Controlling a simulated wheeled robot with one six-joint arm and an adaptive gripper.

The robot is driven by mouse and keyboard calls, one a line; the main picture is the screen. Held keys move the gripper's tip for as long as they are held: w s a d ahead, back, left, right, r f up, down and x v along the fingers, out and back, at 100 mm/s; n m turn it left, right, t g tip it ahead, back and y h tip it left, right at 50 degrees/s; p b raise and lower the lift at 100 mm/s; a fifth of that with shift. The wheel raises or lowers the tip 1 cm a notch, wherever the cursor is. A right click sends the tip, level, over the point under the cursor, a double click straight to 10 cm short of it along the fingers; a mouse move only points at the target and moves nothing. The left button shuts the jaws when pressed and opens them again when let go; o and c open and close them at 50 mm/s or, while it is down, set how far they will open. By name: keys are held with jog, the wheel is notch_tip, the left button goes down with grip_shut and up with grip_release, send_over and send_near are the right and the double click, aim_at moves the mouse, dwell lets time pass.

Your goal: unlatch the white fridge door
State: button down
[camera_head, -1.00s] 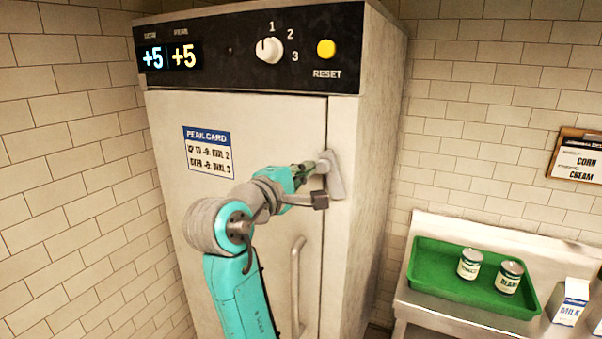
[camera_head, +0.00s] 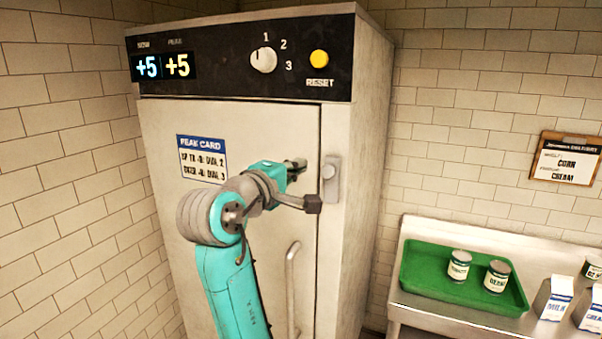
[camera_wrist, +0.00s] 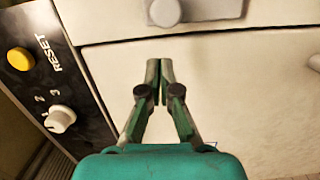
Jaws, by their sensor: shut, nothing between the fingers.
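The white fridge (camera_head: 280,135) stands against the tiled wall with its door closed in its frame. The grey latch (camera_head: 332,180) sits at the door's right edge, above the vertical handle (camera_head: 293,285). In the wrist view the latch (camera_wrist: 200,10) shows at the top edge, partly cut off, with a round knob on it. My gripper (camera_head: 301,163) is left of the latch, in front of the door. In the wrist view my gripper's fingers (camera_wrist: 159,64) are together and empty, with a visible gap between their tips and the latch.
The fridge panel has a dial (camera_head: 264,60), a yellow reset button (camera_head: 319,58) and a display (camera_head: 162,67). A card (camera_head: 202,158) is on the door. To the right, a green tray (camera_head: 412,282) with two cans stands on a metal counter beside cartons (camera_head: 554,298).

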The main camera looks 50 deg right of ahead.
jog(key=w+v, duration=0.1)
jog(key=v, duration=0.9)
jog(key=shift+a, duration=0.25)
jog(key=shift+r, duration=0.15)
